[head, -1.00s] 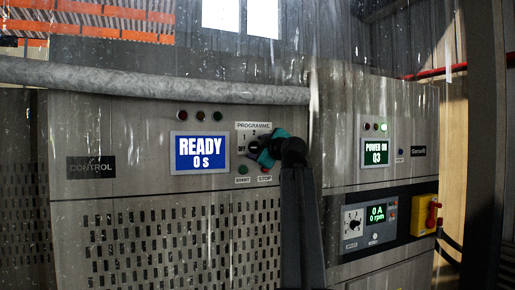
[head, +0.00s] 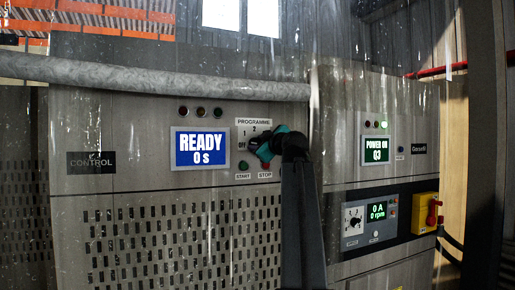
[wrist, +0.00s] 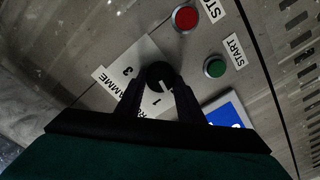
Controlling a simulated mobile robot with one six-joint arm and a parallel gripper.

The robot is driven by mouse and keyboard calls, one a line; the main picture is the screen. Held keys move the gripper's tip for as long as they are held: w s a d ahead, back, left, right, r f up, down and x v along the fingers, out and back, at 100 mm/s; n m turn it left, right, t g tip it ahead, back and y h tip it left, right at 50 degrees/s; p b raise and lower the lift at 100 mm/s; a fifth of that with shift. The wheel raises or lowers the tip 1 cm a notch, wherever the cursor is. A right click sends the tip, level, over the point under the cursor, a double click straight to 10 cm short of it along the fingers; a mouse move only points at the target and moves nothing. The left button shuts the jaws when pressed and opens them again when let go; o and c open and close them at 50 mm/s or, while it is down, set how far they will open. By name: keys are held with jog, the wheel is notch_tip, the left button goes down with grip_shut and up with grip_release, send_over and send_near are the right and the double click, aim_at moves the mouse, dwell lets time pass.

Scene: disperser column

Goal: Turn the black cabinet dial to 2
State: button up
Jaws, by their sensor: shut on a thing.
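The black cabinet dial (wrist: 158,75) sits on the white PROGRAMME plate (wrist: 148,58). My gripper (wrist: 159,88) is shut on the dial, one finger on each side. In the wrist view a pale mark shows at the dial's lower right edge. The label 3 is to its left and 1 is below; 2 and OFF are hidden there by the fingers. Which number the dial points at I cannot tell.
The green START button (wrist: 215,66) and red STOP button (wrist: 186,19) are close beside the dial. A blue screen (head: 200,149) reads READY 0 s. A pale pipe (head: 150,82) crosses above.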

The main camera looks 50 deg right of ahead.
jog(key=m+b, duration=0.2)
jog(key=m, duration=0.1)
jog(key=shift+f+m, duration=0.1)
jog(key=shift+m, duration=0.3)
jog(key=m+b, duration=0.1)
jog(key=m, duration=0.3)
jog(key=shift+d, duration=0.1)
jog(key=m, duration=0.3)
jog(key=shift+m, duration=0.3)
jog(key=m, duration=0.4)
jog(key=o, duration=1.1)
jog(key=shift+c, duration=0.2)
jog(key=shift+s, duration=0.15)
